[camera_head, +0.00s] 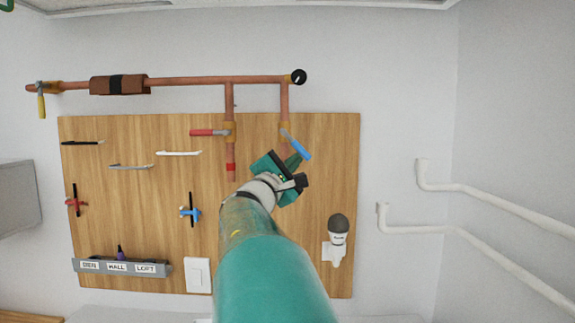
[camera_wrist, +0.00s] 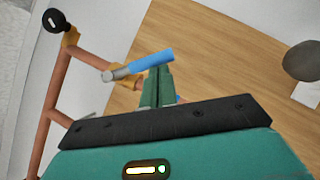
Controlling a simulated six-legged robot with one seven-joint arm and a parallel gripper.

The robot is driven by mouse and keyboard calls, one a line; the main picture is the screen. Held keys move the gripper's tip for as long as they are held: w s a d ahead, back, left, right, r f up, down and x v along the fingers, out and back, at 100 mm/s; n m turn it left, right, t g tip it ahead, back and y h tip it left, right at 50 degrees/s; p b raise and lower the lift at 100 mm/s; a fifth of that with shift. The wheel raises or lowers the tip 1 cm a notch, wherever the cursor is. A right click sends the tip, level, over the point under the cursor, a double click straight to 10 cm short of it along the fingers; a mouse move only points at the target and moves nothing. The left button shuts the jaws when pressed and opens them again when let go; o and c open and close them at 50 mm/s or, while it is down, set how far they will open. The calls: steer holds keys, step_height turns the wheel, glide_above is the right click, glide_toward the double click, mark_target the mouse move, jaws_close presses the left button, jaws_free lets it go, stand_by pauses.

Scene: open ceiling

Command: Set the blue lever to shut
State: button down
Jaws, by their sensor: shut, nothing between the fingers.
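The blue lever (camera_head: 299,147) sits on the right copper branch pipe and slants down to the right from its valve. In the wrist view the blue lever (camera_wrist: 152,61) shows its blue grip and grey metal stem. My gripper (camera_head: 297,160) is shut and empty, its green fingertips right by the lever's grip. In the wrist view the fingertips (camera_wrist: 158,80) are just under the grip; I cannot tell whether they touch it. The lower part of this branch is hidden behind my gripper.
A red lever (camera_head: 208,132) lies level on the left branch pipe. A yellow lever (camera_head: 41,105) hangs at the pipe's far left. A black round gauge (camera_head: 299,77) ends the main pipe. A bulb (camera_head: 338,230) and a labelled grey tray (camera_head: 122,268) are lower on the wooden board (camera_head: 335,180).

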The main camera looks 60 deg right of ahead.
mark_target(305, 156)
steer(key=shift+s+d+r, duration=0.35)
steer(key=shift+s+r, duration=0.05)
steer(key=shift+s, duration=0.2)
steer(key=shift+s+d+r, duration=0.3)
steer(key=shift+s+r, duration=0.05)
steer(key=shift+s, duration=0.2)
steer(key=shift+s+d+r, duration=0.3)
steer(key=shift+s+r, duration=0.3)
steer(key=shift+r, duration=0.3)
steer(key=shift+s+r, duration=0.1)
steer(key=shift+r, duration=0.05)
